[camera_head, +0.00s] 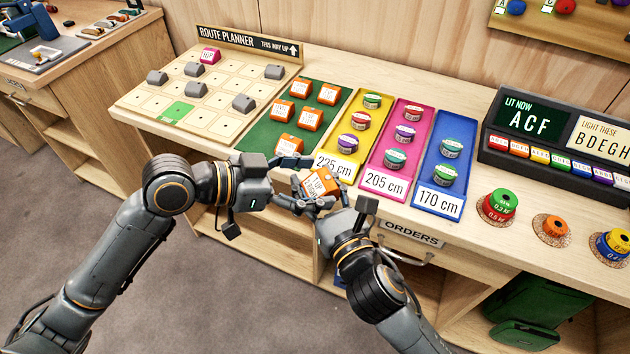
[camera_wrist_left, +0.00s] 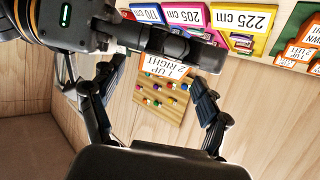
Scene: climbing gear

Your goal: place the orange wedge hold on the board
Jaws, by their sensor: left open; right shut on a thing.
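An orange wedge hold (camera_head: 320,183) with a white label is held by my right gripper (camera_head: 325,197), in the air in front of the counter edge. My left gripper (camera_head: 303,184) is open, its fingers close around the same hold; I cannot tell whether they touch it.
Several other orange wedges (camera_head: 310,118) sit on a green mat (camera_head: 258,136) right of the board. Yellow, pink and blue trays (camera_head: 427,192) with round tins follow. A lit-letters box (camera_head: 545,135) and coloured discs (camera_head: 500,205) stand at the right. An orders drawer (camera_head: 405,240) is below.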

